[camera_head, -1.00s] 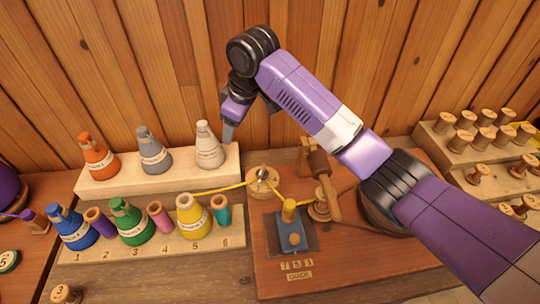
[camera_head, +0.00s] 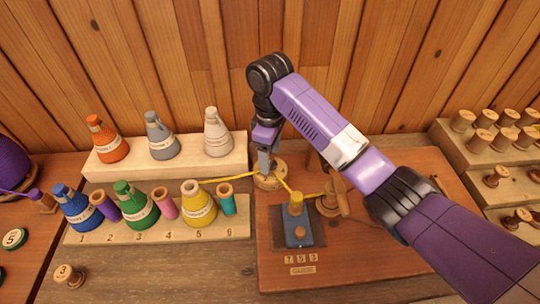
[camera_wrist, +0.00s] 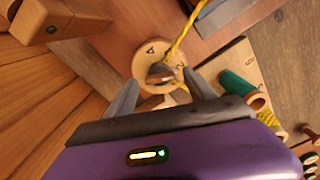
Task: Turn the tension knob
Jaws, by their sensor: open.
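The tension knob stands on a round wooden dial (camera_head: 270,182) on the brown winding board, with yellow thread running past it. My gripper (camera_head: 265,170) points down over the dial in the head view and hides most of the knob. In the wrist view my gripper (camera_wrist: 162,88) is open, with one finger on each side of the knob. I cannot tell whether either finger touches it.
A blue block with a yellow-topped peg (camera_head: 297,222) stands in front of the dial, and a wooden crank piece (camera_head: 332,200) is to its right. Thread cones and tubes fill the rack (camera_head: 150,232) at left. Spools stand on steps (camera_head: 480,150) at right.

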